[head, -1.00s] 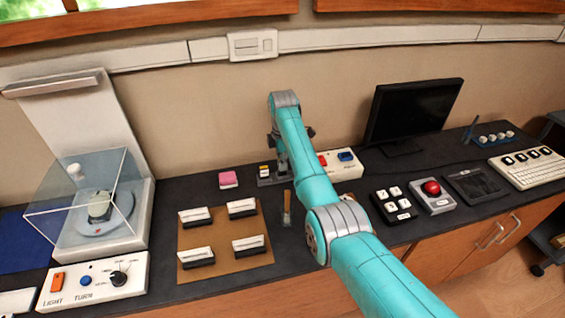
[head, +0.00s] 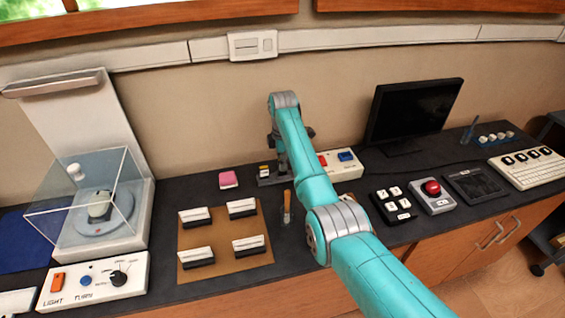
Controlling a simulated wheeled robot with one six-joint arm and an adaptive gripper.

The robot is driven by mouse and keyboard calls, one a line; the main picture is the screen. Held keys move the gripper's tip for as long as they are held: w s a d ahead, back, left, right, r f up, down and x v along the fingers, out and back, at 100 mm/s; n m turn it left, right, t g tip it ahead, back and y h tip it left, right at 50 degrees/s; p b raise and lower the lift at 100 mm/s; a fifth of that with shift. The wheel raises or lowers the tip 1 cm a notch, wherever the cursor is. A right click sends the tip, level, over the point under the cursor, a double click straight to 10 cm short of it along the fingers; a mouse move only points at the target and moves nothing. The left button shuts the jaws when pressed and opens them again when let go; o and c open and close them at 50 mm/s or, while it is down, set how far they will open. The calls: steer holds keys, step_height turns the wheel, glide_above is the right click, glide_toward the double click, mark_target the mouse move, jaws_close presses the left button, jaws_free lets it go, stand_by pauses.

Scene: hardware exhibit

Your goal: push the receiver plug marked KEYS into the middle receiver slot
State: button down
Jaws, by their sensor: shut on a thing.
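My gripper (head: 275,148) hangs down at the end of my teal arm, over a low dark base (head: 268,182) at the middle back of the counter. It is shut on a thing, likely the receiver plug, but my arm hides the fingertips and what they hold. A small block with a yellow and white top (head: 264,170) stands at the left part of the base. The base looks like the receiver; its middle slot is hidden behind my arm. No KEYS marking can be read.
A brown board (head: 225,262) with several white-topped blocks lies left of my arm. A pink block (head: 229,180) and an orange-handled tool (head: 287,207) lie nearby. A box with red and blue buttons (head: 345,170) stands just right. A clear case (head: 85,200) stands far left.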

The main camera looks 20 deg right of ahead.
steer(key=shift+f, duration=0.9)
stand_by(0.5)
steer(key=c, duration=0.6)
jaws_free()
steer(key=shift+r, duration=0.1)
steer(key=shift+r, duration=3.4)
